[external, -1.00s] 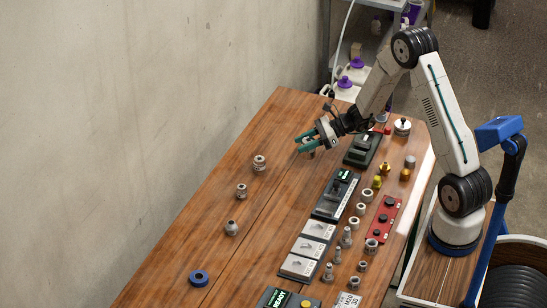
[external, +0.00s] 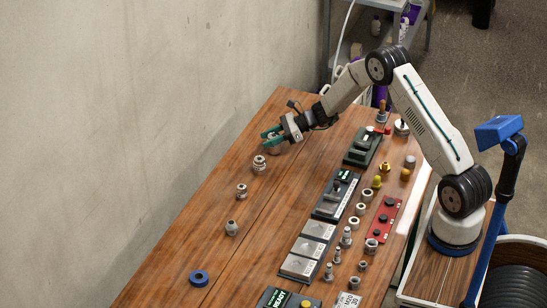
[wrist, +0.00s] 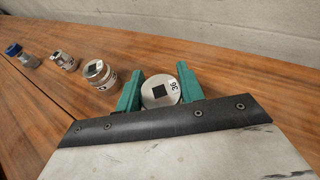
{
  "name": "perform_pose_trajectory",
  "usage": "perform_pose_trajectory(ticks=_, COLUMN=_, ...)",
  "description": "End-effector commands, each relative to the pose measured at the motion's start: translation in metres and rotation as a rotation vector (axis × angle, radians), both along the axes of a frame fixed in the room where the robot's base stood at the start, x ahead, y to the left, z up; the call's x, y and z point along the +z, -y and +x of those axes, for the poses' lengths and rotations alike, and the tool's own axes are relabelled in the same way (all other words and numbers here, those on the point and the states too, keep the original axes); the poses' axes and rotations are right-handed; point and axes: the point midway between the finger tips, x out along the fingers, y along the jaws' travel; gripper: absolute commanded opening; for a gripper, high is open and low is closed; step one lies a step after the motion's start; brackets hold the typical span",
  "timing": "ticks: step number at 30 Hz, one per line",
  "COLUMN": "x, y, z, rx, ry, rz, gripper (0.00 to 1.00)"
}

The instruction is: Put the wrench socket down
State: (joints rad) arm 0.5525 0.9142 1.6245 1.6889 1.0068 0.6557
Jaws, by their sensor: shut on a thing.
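The wrench socket (wrist: 162,94) is a round silvery piece with a dark square hole and the mark 36 on its top face. My gripper (wrist: 158,86) is shut on it, with one green finger on each side. In the external view my gripper (external: 271,138) is over the wall side of the wooden table, and the socket (external: 275,148) shows partly below the fingers. The socket's lower part is hidden, so I cannot tell if it touches the table.
Fittings stand in a row toward the front: a ribbed one (external: 259,164) close by, a smaller one (external: 241,191), another (external: 232,228) and a blue ring (external: 199,278). Trays (external: 335,195) and several parts fill the table's right side. Wood around the gripper's far side is bare.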

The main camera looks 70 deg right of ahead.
Motion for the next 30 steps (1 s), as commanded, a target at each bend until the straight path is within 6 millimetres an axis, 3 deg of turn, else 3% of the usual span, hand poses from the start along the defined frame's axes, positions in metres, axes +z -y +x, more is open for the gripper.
perform_pose_trajectory(ticks=11, x=-0.004, y=0.0, z=0.0, rx=0.0, ry=0.002, rz=-0.001, gripper=0.07)
perform_pose_trajectory(ticks=12, x=-0.004, y=0.0, z=0.0, rx=0.0, ry=0.002, rz=-0.001, gripper=0.49)
perform_pose_trajectory(ticks=14, x=-0.004, y=0.0, z=0.0, rx=0.0, ry=0.002, rz=-0.001, gripper=0.6)
perform_pose_trajectory(ticks=24, x=0.0, y=0.001, z=0.0, rx=-0.001, ry=0.002, rz=-0.002, gripper=0.6)
perform_pose_trajectory(ticks=30, x=0.012, y=0.018, z=-0.025, rx=-0.003, ry=0.002, rz=-0.001, gripper=0.6)
